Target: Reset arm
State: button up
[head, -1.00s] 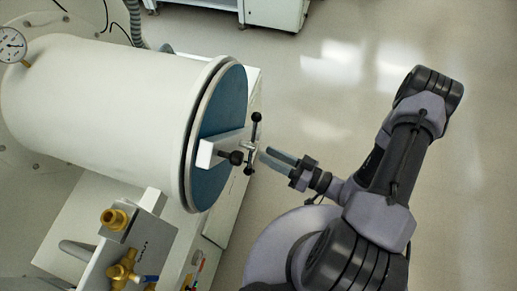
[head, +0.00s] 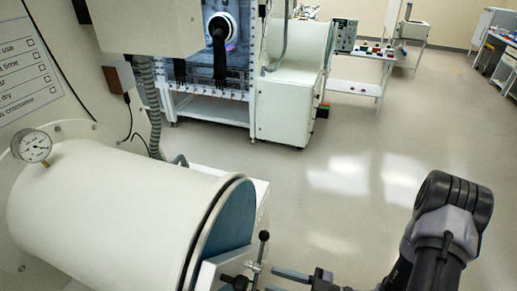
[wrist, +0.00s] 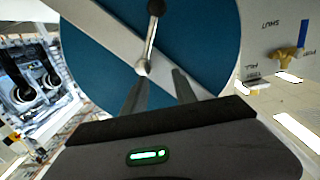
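My gripper (head: 290,281) is at the bottom of the head view, just right of the door handle (head: 260,253), a metal bar with black knobs. The handle is on the blue round door (head: 234,222) of the white cylindrical chamber (head: 110,205). In the wrist view the two fingers (wrist: 160,92) stand apart with a gap between them and point at the blue door (wrist: 105,58). The handle (wrist: 149,40) lies ahead of the fingertips, against a pale bar across the door. I see nothing held. The lower arm is cut off in the head view.
A pressure gauge (head: 31,146) stands on the chamber's left end. A second glovebox (head: 205,70) and a white cabinet (head: 287,105) are further back. A side table (head: 355,65) carries small items. The floor (head: 350,180) to the right is clear.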

jog(key=s+a+f+n+g+h+b, duration=0.1)
jog(key=s+n+g+h+b, duration=0.3)
jog(key=n, duration=0.7)
jog(key=f+n+g+h+b, duration=0.15)
jog(key=n+b, duration=0.35)
jog(key=n, duration=0.6)
jog(key=s+a+f+n+g+h+b, duration=0.1)
jog(key=s+n+g+h+b, duration=0.3)
jog(key=n, duration=0.7)
jog(key=d+n+t+h+b, duration=0.1)
jog(key=n+t+b, duration=0.1)
jog(key=n, duration=0.5)
jog(key=d+r+n+t+h+b, duration=0.1)
jog(key=d+n+t+h+b, duration=0.1)
jog(key=n, duration=0.5)
jog(key=w+d+r+n+t+h+b, duration=0.1)
jog(key=n+t+b, duration=0.3)
jog(key=n+b, duration=0.2)
jog(key=shift+d+r+n+t+h, duration=0.25)
jog(key=shift+d+n+h, duration=0.1)
jog(key=shift+n, duration=0.55)
jog(key=shift+s+a, duration=0.1)
